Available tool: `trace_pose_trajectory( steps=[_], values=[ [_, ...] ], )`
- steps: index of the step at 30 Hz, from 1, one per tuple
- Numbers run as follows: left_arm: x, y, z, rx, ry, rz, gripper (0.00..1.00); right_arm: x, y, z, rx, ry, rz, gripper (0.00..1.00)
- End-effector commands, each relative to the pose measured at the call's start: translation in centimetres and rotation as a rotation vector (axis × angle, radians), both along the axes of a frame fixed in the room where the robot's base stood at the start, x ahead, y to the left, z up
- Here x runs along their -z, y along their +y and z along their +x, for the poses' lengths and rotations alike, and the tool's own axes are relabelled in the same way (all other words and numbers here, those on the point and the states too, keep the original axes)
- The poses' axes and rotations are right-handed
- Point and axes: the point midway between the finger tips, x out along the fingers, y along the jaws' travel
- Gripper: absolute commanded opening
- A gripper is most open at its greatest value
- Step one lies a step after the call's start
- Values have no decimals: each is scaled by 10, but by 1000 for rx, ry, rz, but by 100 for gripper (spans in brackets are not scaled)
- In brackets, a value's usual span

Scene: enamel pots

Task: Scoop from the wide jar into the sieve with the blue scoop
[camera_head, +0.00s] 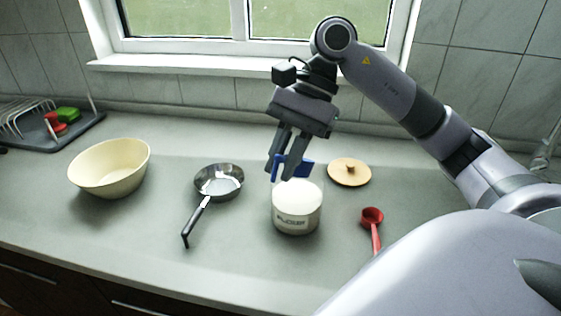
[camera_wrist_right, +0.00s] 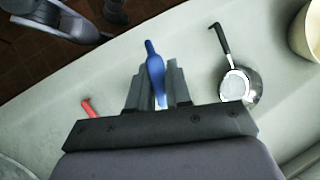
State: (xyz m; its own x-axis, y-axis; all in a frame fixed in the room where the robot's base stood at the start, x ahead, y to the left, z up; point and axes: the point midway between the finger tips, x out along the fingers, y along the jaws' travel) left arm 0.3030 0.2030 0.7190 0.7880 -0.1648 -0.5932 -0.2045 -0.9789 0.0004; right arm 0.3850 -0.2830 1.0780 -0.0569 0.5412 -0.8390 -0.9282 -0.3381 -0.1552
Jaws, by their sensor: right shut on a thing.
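My right gripper (camera_head: 281,177) points down over the back of the wide white jar (camera_head: 297,218), shut on the blue scoop (camera_head: 297,166). The scoop is at the jar's far rim; I cannot tell whether its lower end is inside the jar. In the right wrist view the scoop (camera_wrist_right: 155,70) shows between the fingers (camera_wrist_right: 157,85). The jar has dark lettering on its front and a pale top. The sieve (camera_head: 219,181), a round metal one with a black handle, lies left of the jar; it also shows in the right wrist view (camera_wrist_right: 238,85). My left gripper is not in view.
A cream bowl (camera_head: 110,168) stands at the left. A round wooden lid (camera_head: 349,172) and a red scoop (camera_head: 372,217) lie right of the jar. A dish rack (camera_head: 40,128) is at the far left back. The counter in front of the jar is clear.

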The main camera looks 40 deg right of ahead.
Motion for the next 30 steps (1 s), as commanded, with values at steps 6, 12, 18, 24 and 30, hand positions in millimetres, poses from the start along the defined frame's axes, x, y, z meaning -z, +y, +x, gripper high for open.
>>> trace_pose_trajectory(
  steps=[6,12,18,24,30],
  values=[
    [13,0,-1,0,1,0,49,16,-5,3,-1,49,96,0],
    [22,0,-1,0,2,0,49,30,-5,2,-2,49,95,0],
    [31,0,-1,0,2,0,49,44,-5,2,-2,48,94,0],
    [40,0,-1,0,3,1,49,59,-5,2,-1,48,93,0],
    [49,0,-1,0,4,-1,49,72,-5,2,-2,48,93,0]
  ],
)
